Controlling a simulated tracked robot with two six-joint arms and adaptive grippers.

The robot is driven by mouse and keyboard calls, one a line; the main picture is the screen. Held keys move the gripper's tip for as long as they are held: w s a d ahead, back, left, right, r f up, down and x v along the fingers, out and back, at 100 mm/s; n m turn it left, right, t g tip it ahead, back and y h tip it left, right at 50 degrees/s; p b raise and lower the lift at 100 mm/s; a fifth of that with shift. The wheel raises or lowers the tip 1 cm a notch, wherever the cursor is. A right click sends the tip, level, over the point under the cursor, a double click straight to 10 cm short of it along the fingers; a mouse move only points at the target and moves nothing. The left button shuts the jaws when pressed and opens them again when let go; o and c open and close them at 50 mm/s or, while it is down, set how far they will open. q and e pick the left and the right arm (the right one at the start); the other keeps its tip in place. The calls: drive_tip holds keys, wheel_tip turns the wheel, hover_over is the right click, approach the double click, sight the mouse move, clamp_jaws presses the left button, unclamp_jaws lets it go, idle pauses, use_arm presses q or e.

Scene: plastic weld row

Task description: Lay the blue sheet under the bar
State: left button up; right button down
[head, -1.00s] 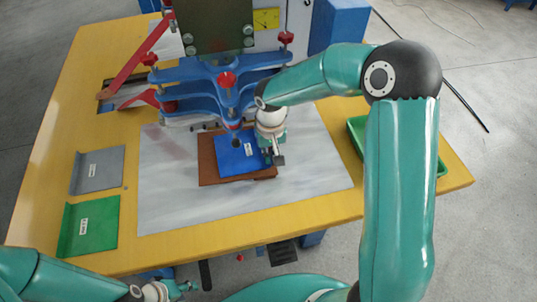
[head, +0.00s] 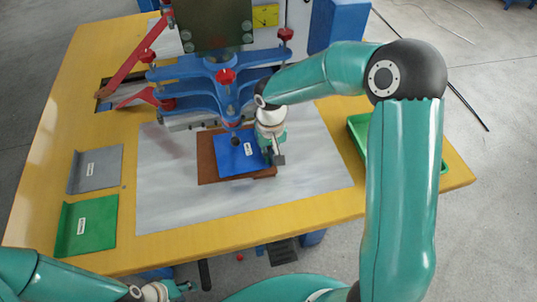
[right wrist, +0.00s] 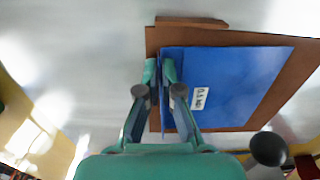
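The blue sheet (head: 237,165) lies flat on a brown board in front of the press, its white label showing. It also fills the middle of the right wrist view (right wrist: 235,85). The bar (head: 205,121) runs along the press's lower front, just beyond the sheet's far edge. I cannot tell if that edge is beneath it. My right gripper (right wrist: 160,72) is at the sheet's right side in the head view, one finger on each side of the sheet's edge lip, seemingly closed on it. My left gripper (head: 180,289) is low at the front table edge, away from the sheet; its fingers are too small to read.
The brown board (head: 207,160) rests on a grey mat (head: 165,205). A grey sheet (head: 97,170) and a green sheet (head: 88,226) lie at the left of the yellow table. A green tray (head: 357,128) stands at the right, partly behind my right arm. The mat's front is clear.

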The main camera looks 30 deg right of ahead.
idle(0.7)
drive_tip(key=c, duration=1.2)
unclamp_jaws()
drive_tip(key=shift+c, duration=0.2)
drive_tip(key=shift+r+p, duration=0.8)
drive_tip(key=shift+r, duration=0.75)
drive_tip(key=shift+s+a+b, duration=0.1)
drive_tip(key=shift+s+b, duration=0.2)
drive_tip(key=shift+s, duration=0.2)
drive_tip(key=shift+s+a+r+b, duration=0.2)
drive_tip(key=shift+s+a+b, duration=0.1)
drive_tip(key=shift+s, duration=0.85)
drive_tip(key=shift+s+a+r+b, duration=0.2)
drive_tip(key=shift+s+a+b, duration=0.15)
drive_tip(key=shift+s, duration=0.8)
drive_tip(key=shift+s+a+r+b, duration=0.2)
drive_tip(key=shift+s+a+b, duration=0.1)
drive_tip(key=shift+s, duration=0.85)
